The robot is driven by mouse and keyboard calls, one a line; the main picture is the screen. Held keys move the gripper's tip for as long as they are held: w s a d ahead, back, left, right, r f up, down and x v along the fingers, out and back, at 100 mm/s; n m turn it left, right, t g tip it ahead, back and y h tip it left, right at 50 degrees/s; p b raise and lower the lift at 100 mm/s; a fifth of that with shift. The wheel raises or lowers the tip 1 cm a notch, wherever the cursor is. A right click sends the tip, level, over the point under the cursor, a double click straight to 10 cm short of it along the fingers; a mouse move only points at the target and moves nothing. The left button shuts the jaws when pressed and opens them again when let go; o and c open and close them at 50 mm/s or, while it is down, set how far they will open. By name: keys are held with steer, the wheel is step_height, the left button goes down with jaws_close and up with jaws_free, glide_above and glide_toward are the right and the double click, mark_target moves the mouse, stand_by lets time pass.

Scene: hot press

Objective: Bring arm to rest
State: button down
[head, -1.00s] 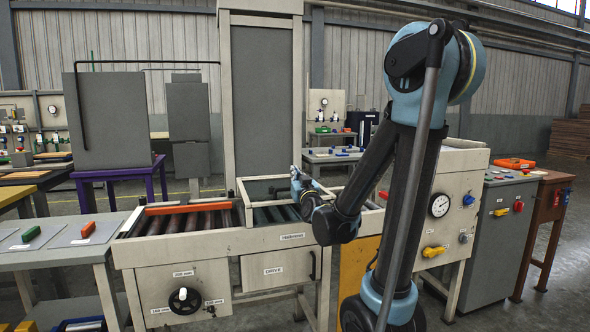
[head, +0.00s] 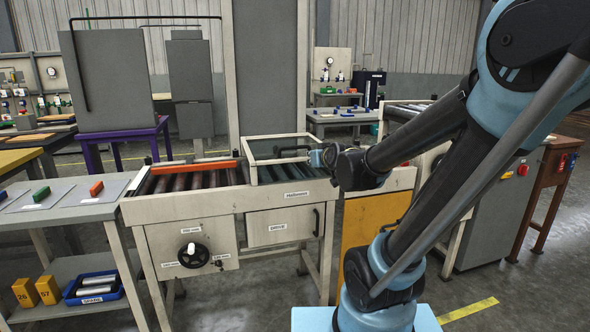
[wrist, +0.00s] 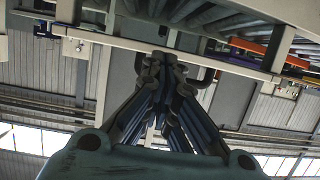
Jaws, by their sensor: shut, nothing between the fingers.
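My gripper (head: 317,157) is in front of the roller table's right-hand section, close to its guard frame. The dark forearm reaches left to it from the blue shoulder at upper right. In the wrist view the fingers (wrist: 168,65) converge and are shut, with nothing between them. I cannot tell from these views whether the fingertips touch the frame behind them.
The roller table (head: 240,205) has a handwheel (head: 193,255) and a drawer (head: 284,226). A grey side table (head: 62,208) with red and green blocks stands left. A yellow panel (head: 372,235) is beside my arm. Open floor shows at lower right.

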steer(key=s+d+f+m+g+h, duration=0.1)
steer(key=s+d+f+g, duration=0.2)
steer(key=s, duration=0.6)
steer(key=s+d+f+m+g+h, duration=0.1)
steer(key=s+d+f+g, duration=0.3)
steer(key=s+f, duration=0.4)
steer(key=s+d+f+m+g+h, duration=0.1)
steer(key=s+d+f+g, duration=0.3)
steer(key=s, duration=0.6)
step_height(320, 180, down, 2)
steer(key=shift+s+d+h, duration=0.35)
steer(key=shift+d+h, duration=0.35)
steer(key=shift+d, duration=0.2)
